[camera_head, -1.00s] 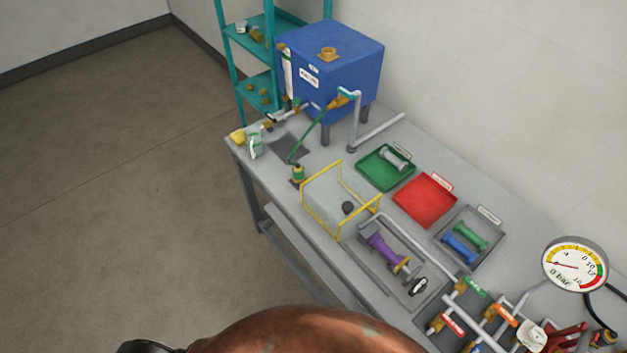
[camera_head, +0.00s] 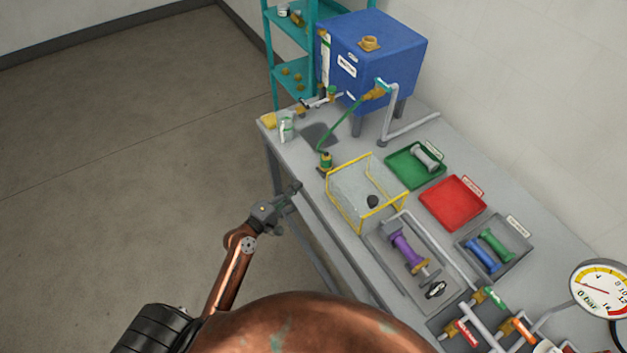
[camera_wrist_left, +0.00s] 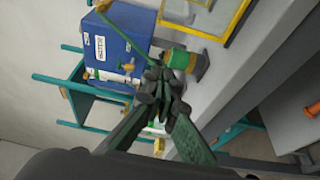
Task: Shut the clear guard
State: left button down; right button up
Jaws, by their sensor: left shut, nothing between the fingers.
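The clear guard (camera_head: 352,190) is a see-through box shape with yellow edges, standing on the grey bench beside the purple pump (camera_head: 403,247). A small dark round knob (camera_head: 372,201) shows inside or behind its clear panel. A corner of the guard shows at the top of the left wrist view (camera_wrist_left: 205,16). My left gripper (camera_head: 297,187) is shut and empty, in front of the bench's near edge and left of the guard, apart from it. In the left wrist view its fingers (camera_wrist_left: 160,82) are together. My right gripper is not in view.
A green and yellow fitting (camera_head: 325,161) with a green hose stands left of the guard. A green tray (camera_head: 401,178), red tray (camera_head: 453,202) and grey tray (camera_head: 518,251) lie behind. The blue tank (camera_head: 395,50) stands at the back. Floor left of the bench is clear.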

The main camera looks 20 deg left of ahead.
pick_arm(q)
jog(key=w+d+p, duration=0.2)
jog(key=w+d, duration=0.4)
jog(key=w, duration=0.1)
jog(key=shift+d, duration=0.15)
jog(key=shift+s+d+r, duration=0.1)
jog(key=shift+s, duration=0.05)
dwell(0.3)
